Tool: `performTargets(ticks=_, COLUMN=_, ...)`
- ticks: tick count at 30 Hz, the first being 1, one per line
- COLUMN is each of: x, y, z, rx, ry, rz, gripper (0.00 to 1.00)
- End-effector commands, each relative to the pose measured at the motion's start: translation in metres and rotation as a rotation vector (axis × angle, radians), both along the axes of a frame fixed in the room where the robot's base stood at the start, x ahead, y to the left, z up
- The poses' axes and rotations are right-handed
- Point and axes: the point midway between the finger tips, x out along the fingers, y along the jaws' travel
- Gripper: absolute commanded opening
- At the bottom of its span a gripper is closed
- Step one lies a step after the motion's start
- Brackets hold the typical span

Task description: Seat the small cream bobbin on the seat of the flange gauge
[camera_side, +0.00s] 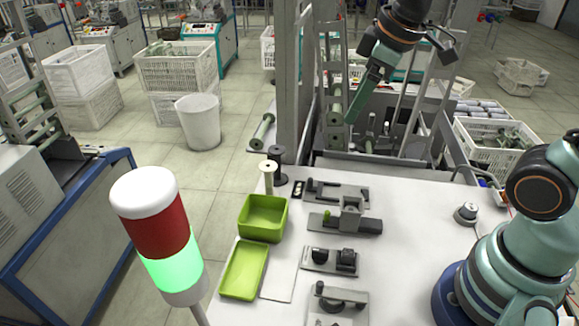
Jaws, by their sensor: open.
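A cream bobbin (268,170) with a pale round top flange stands upright at the back left of the white table, just behind the green bin. Its lower end is partly hidden. Several grey fixtures stand in a column on the table. One with a flat bar and an upright block (350,214) looks like the flange gauge, but I cannot tell for sure. No bobbin clearly shows on it. My gripper (400,86) is open and empty at the top of the view, high above the table's back edge, well apart from the bobbin and fixtures.
A deep green bin (262,199) and a shallow green tray (243,290) lie along the left edge. A dark spool (280,174) stands beside the cream bobbin. A signal lamp (160,232) rises at the front left. The table right of the fixtures is mostly clear, with a small round button (466,212).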

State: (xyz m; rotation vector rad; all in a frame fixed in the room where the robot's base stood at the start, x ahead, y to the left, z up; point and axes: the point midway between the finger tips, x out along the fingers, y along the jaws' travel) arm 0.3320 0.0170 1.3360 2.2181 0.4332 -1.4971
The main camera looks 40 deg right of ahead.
Motion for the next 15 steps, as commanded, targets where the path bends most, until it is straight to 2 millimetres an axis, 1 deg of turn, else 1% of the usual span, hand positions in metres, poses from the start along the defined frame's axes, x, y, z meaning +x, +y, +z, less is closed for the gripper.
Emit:
performTargets(ticks=1, x=0.013, y=0.005, z=-0.001, rx=-0.037, ry=0.029, rz=0.106, gripper=0.75)
performTargets(ticks=5, x=0.041, y=0.018, z=-0.004, rx=-0.127, ry=0.083, rz=0.389, gripper=0.75)
performTargets(ticks=8, x=0.064, y=0.028, z=-0.012, rx=-0.186, ry=0.123, rz=0.612, gripper=0.75)
performTargets(ticks=11, x=0.085, y=0.04, z=-0.023, rx=-0.237, ry=0.159, rz=0.837, gripper=0.75)
performTargets(ticks=15, x=0.113, y=0.058, z=-0.045, rx=-0.294, ry=0.203, rz=1.155, gripper=0.75)
